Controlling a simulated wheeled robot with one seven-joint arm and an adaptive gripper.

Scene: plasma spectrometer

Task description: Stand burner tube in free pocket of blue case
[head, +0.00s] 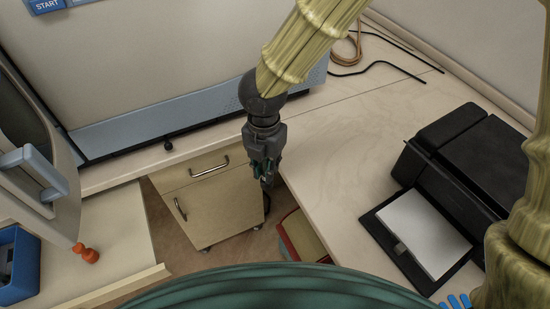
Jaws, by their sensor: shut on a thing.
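My gripper (266,179) hangs at the end of the arm in the middle of the head view, over the gap between the benches, in front of the drawer cabinet. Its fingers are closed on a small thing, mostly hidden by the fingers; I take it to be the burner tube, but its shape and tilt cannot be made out. A blue case (34,268) stands on the left bench, cut off by the picture's left edge. Its inside is dark and its pockets cannot be told apart. My gripper is well to the right of it, apart from it.
Small orange pieces (86,253) lie right of the case. A large grey instrument (190,118) stands behind. A black printer (465,165) with white paper stands on the right bench, and blue prongs (459,301) show at bottom right. The right bench's middle is clear.

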